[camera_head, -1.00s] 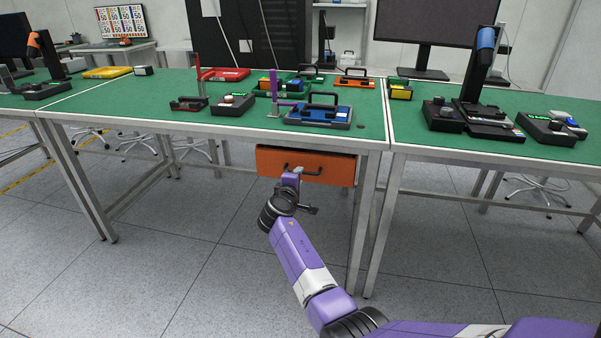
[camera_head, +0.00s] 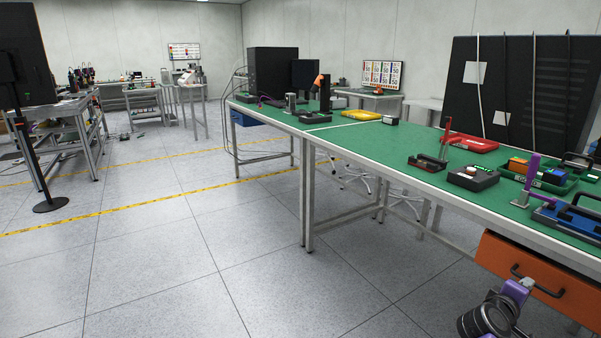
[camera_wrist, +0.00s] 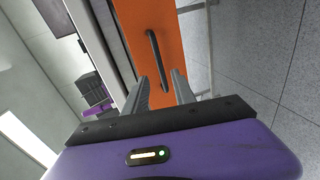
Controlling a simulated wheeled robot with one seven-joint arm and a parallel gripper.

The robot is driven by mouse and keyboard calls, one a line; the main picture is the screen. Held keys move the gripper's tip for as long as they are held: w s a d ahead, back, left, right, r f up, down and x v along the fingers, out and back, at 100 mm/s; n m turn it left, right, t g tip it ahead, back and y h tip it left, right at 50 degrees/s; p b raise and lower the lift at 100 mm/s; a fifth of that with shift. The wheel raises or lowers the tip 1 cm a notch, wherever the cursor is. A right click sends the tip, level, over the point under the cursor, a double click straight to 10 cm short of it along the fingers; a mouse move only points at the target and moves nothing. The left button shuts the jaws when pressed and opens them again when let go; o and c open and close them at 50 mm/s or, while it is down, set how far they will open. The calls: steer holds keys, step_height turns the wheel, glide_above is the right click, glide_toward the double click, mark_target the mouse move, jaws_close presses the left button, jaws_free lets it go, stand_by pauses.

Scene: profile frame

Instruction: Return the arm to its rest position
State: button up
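My gripper (camera_wrist: 160,90) is open in the wrist view, with its two grey fingers apart and nothing between them. The black bar handle (camera_wrist: 153,60) of the orange drawer (camera_wrist: 175,40) lies just beyond the fingertips, and I see a gap of orange around it. In the head view, my purple and black arm end (camera_head: 493,318) is at the lower right, in front of the orange drawer (camera_head: 560,305) under the green-topped table. The rest of my arm is out of frame.
The green worktable (camera_head: 400,165) carries a red tray (camera_head: 470,142), a black box with a button (camera_head: 473,177) and a blue case (camera_head: 575,222). A dark monitor stand (camera_head: 50,200) is at the left. The grey floor (camera_head: 190,260) between is clear.

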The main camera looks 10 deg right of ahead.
steer(key=w+a+r+m+t+y, duration=0.1)
steer(key=w+a+r+t+y, duration=0.15)
steer(key=a+t, duration=0.5)
steer(key=s+a+t+y+p, duration=0.25)
steer(key=s+a, duration=0.35)
steer(key=a, duration=0.4)
steer(key=s+a+t+y+p, duration=0.1)
steer(key=s+a+y, duration=0.2)
steer(key=s+a, duration=0.55)
steer(key=s+a+r+m+y+p, duration=0.1)
steer(key=s+a+r+y+p, duration=0.1)
steer(key=s+a, duration=0.4)
steer(key=s+a+r+m+g+y+p, duration=0.1)
steer(key=s+a+r, duration=0.4)
steer(key=s, duration=0.8)
steer(key=s+a+r+y+p, duration=0.3)
steer(key=s+a+p, duration=0.1)
steer(key=s+a, duration=0.4)
steer(key=shift+s+a+r+m+g+y, duration=0.3)
steer(key=shift+s+a+m+g, duration=0.1)
steer(key=shift+s, duration=0.25)
